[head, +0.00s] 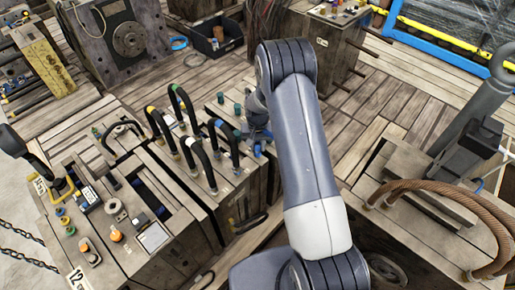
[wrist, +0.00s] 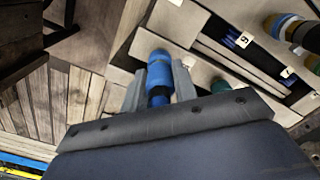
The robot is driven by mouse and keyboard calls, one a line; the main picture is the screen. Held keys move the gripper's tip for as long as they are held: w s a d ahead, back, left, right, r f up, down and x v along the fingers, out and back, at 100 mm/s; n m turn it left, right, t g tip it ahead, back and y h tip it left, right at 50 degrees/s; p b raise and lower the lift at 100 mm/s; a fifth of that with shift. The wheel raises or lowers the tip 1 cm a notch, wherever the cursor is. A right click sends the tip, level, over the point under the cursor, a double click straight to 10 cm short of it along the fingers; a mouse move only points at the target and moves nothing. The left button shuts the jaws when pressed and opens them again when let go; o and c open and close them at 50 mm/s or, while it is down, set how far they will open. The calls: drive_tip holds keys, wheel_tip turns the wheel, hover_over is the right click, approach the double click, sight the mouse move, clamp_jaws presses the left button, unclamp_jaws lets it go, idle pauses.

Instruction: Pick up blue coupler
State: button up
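The blue coupler (wrist: 160,72) is a short blue cylinder with a lighter blue band and a darker, narrower part towards my gripper. My gripper (wrist: 160,88) has one finger on each side of it in the wrist view, both close against its sides, with no clear gap. In the head view my gripper (head: 258,133) is at the right end of the wooden bench block, beyond the black hoses. A bit of blue (head: 257,151) shows just below it there. My arm hides part of this spot. I cannot tell whether the coupler is clear of the surface.
Black hoses (head: 196,146) with coloured ends stand just left of my gripper. Teal couplers (head: 238,109) stand close behind, and a green one shows in the wrist view (wrist: 220,86). Brown hoses (head: 455,207) lie on the block at right. Plank floor (head: 400,95) is open behind.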

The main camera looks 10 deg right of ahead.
clamp_jaws()
wheel_tip(320, 180, up, 10)
drive_tip(key=shift+r, duration=0.1)
idle(0.5)
